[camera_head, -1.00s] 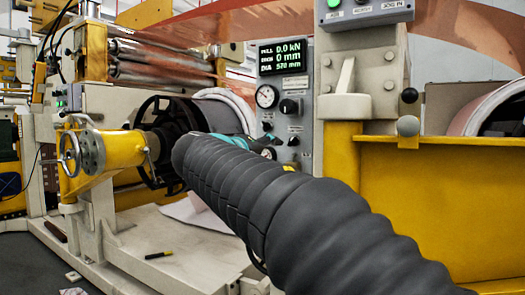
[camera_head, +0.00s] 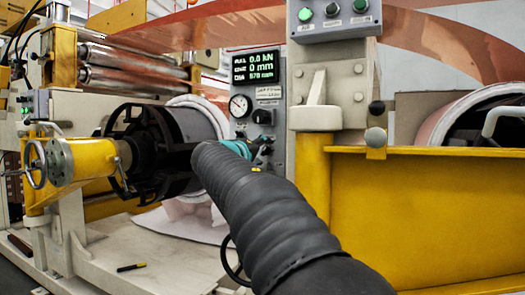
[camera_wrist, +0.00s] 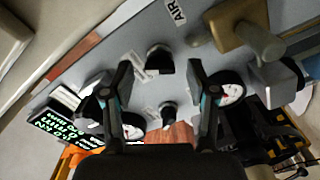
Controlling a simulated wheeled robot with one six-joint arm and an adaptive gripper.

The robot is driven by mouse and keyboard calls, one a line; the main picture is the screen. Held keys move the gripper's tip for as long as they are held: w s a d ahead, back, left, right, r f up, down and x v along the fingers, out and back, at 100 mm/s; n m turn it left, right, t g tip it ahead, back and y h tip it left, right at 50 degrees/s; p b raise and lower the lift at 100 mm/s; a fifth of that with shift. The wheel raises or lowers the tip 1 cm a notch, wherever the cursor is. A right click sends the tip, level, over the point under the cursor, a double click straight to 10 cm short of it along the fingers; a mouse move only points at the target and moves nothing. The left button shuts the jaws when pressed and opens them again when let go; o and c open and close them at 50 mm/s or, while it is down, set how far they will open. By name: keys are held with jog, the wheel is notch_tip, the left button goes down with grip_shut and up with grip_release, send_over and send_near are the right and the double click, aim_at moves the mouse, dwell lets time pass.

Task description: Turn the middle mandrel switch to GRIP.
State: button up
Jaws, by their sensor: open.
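The grey control panel (camera_head: 277,97) stands in the middle of the head view and fills much of the wrist view (camera_wrist: 90,60). It bears several black knobs. In the wrist view one black knob (camera_wrist: 160,58) shows between my fingertips, and a smaller one (camera_wrist: 168,112) shows lower down between the fingers. The labels beside them are too small to read, so I cannot tell which is the mandrel switch or how it is set. My gripper (camera_wrist: 160,72) is open and faces the panel. In the head view my gripper (camera_head: 262,143) is at the panel's lower part, partly hiding it.
A lit display (camera_head: 255,66) and a round gauge (camera_head: 239,105) sit higher on the panel. In the wrist view, a brass-coloured fitting (camera_wrist: 238,28) stands out near the "AIR" label. A black drum (camera_head: 165,135) is left of my arm; a yellow frame (camera_head: 420,210) is right.

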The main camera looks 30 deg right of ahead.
jog(key=shift+w+d, duration=0.35)
jog(key=shift+d, duration=0.15)
grip_shut()
